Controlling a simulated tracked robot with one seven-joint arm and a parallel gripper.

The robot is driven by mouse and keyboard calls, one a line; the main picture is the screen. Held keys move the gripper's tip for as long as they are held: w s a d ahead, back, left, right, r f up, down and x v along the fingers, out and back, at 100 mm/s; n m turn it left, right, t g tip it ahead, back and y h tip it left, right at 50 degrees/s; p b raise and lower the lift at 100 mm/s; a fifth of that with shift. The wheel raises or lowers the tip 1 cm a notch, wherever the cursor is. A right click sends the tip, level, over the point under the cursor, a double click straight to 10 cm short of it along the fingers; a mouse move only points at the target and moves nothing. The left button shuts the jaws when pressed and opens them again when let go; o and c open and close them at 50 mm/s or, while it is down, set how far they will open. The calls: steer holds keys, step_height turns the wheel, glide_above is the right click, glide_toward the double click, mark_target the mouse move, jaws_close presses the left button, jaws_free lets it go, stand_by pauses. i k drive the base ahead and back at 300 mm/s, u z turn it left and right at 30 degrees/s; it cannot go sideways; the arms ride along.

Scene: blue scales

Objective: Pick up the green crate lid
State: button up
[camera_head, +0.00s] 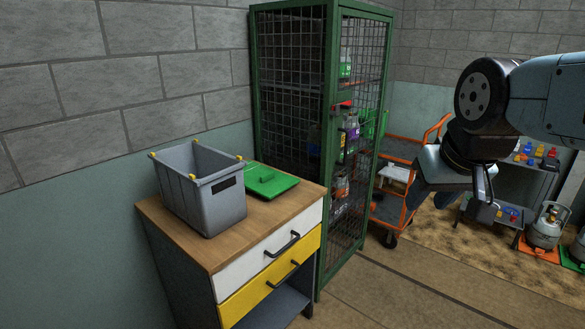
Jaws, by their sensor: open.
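The green crate lid (270,182) lies flat on the wooden top of a drawer cabinet, with a raised grip in its middle. A grey crate (203,190) with yellow corner clips stands upright just left of the lid and hides part of its left edge. My gripper (484,200) hangs at the right of the view, well away from the lid and above the floor. It is open and I see nothing in it. Its fingers are partly hidden by the arm's end.
The cabinet (227,249) has a white and a yellow drawer with dark handles. A green mesh cage (325,110) with bottles stands right behind it. An orange trolley (398,190), shelves and gas bottles (545,229) are at the right. Floor in front of the cage is clear.

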mark_target(269, 183)
steer(key=z, duration=0.1)
steer(key=i, duration=1)
steer(key=u, duration=0.5)
steer(key=i, duration=0.5)
steer(key=u, duration=0.4)
steer(key=k, duration=0.85)
steer(key=u, duration=0.2)
steer(key=i, duration=0.85)
steer(key=z, duration=0.1)
